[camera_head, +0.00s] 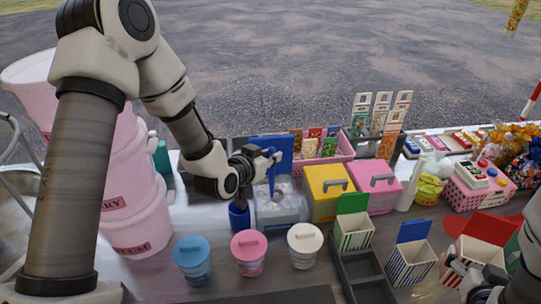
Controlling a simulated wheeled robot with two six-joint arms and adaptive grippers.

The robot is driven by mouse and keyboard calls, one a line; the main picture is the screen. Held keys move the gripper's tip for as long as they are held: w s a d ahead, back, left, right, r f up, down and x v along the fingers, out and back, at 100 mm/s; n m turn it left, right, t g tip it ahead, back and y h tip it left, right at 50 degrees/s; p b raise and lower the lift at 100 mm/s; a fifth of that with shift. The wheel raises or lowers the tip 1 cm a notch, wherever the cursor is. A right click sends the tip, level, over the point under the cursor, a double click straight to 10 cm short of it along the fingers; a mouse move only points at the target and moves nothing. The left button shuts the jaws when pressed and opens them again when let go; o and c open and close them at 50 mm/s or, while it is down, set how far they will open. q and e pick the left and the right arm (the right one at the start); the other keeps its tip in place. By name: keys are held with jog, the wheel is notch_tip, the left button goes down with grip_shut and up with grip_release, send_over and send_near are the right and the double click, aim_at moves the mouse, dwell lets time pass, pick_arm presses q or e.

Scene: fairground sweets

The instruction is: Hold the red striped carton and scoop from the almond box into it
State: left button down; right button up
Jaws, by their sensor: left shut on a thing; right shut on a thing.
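My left gripper (267,160) is shut on the upright handle of a blue scoop (272,178). The scoop's lower end is over or in an open box (282,212) with a raised blue lid (283,148); I cannot tell whether it touches the contents. No label showing almonds is readable on this box. The red striped carton (484,252), with a raised red flap (493,226), stands at the lower right. My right gripper (480,284) is shut at its near side, and its fingers are partly hidden by my arm. The carton's inside looks empty where visible.
A yellow-lidded box (325,182) and a pink-lidded box (378,179) stand right of the open box. Green (353,233) and blue (411,262) striped cartons stand left of the red one. Three lidded tubs line the front, beside a dark tray (362,272). A blue cup (239,216) stands left.

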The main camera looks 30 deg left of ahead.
aim_at(483, 239)
pick_arm(q)
jog(key=shift+f+b, duration=0.85)
jog(key=shift+f, duration=0.4)
pick_arm(e)
jog(key=shift+f, duration=1.05)
pick_arm(q)
notch_tip(483, 239, up, 10)
jog(key=p, duration=0.7)
jog(key=shift+f, duration=0.25)
pick_arm(e)
notch_tip(483, 239, up, 7)
jog(key=shift+r, duration=0.2)
pick_arm(q)
jog(key=shift+f, duration=0.1)
pick_arm(e)
jog(key=shift+f, duration=0.1)
